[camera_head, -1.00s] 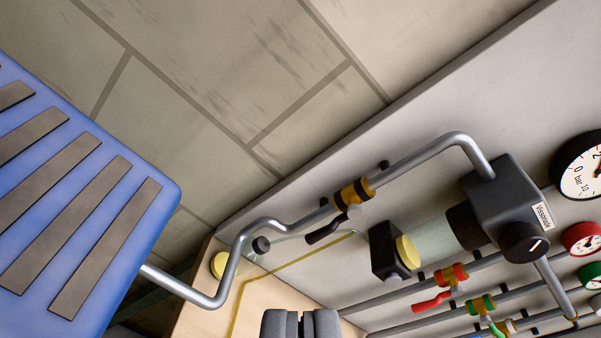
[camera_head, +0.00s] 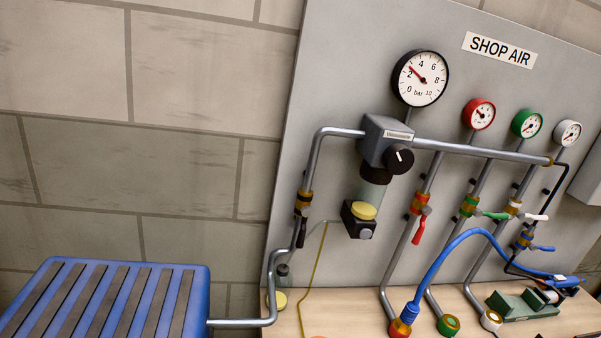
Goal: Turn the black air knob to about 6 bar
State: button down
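The black air knob (camera_head: 400,159) sits on the front of the dark regulator block (camera_head: 384,141), right of the picture's middle. It has a short white mark on its face. The large black-rimmed bar gauge (camera_head: 420,78) is above the block; its needle points up-left, a little past 2. My gripper is not in view, so I cannot see whether it is open or shut. Nothing visible touches the knob.
A grey SHOP AIR panel (camera_head: 348,61) carries red (camera_head: 478,114), green (camera_head: 526,123) and white (camera_head: 567,133) gauges. Pipes, valves and a blue hose (camera_head: 455,243) lie below-right. A blue ribbed box (camera_head: 105,300) stands lower left. The wall's left side is clear.

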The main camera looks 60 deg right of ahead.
aim_at(397, 159)
jog(key=u, duration=0.05)
jog(key=k, duration=0.5)
jog(key=z, duration=1.3)
jog(key=i, duration=0.55)
jog(key=z, duration=0.15)
